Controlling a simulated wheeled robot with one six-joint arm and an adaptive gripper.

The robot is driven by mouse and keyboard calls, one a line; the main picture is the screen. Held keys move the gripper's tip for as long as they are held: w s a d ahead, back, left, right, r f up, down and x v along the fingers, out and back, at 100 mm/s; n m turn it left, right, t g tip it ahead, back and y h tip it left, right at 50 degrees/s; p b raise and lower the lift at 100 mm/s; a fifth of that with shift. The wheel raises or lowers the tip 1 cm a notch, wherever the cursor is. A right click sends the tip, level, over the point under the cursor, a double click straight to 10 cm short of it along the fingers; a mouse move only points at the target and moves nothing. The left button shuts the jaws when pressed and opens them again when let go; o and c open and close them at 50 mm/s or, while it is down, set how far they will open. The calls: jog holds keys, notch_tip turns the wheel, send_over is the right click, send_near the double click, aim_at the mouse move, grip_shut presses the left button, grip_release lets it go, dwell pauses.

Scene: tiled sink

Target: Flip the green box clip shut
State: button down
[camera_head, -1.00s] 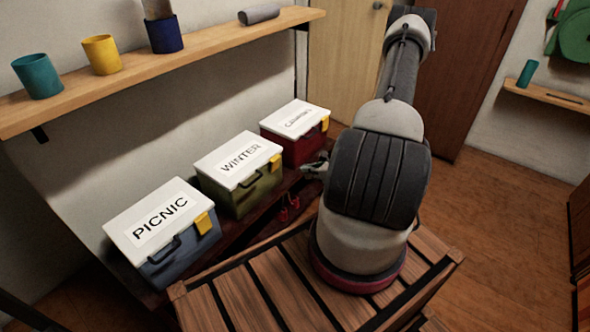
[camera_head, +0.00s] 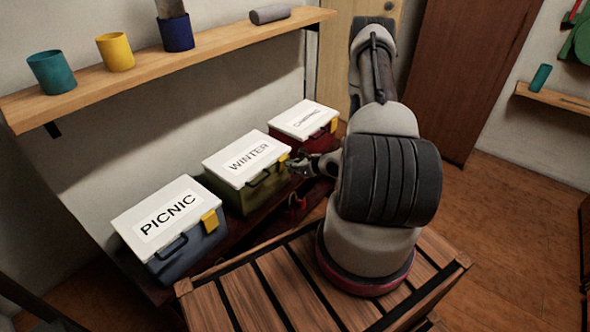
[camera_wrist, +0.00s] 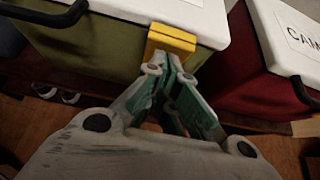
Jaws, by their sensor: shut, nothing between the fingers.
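The green box (camera_head: 252,196) with a white lid marked WINTER (camera_head: 243,157) stands between two other boxes on a low dark bench. Its yellow clip (camera_head: 283,161) is at the right end of its front. In the wrist view the clip (camera_wrist: 172,40) hangs from the lid edge over the green wall (camera_wrist: 115,45). My gripper (camera_head: 300,164) is shut and empty, just in front of the clip. In the wrist view my fingertips (camera_wrist: 168,70) are at the clip's lower edge; I cannot tell whether they touch it. The fingers partly hide the clip's bottom.
The blue PICNIC box (camera_head: 185,253) is to the left and the red box (camera_head: 299,146) close on the right, both white-lidded. A wall shelf (camera_head: 190,60) with cups runs above. A wooden slatted surface (camera_head: 265,290) lies in front.

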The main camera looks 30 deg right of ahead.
jog(key=shift+w+a+r, duration=0.1)
jog(key=shift+w+r, duration=0.15)
jog(key=shift+w, duration=0.05)
jog(key=shift+r, duration=0.15)
jog(key=shift+r, duration=0.7)
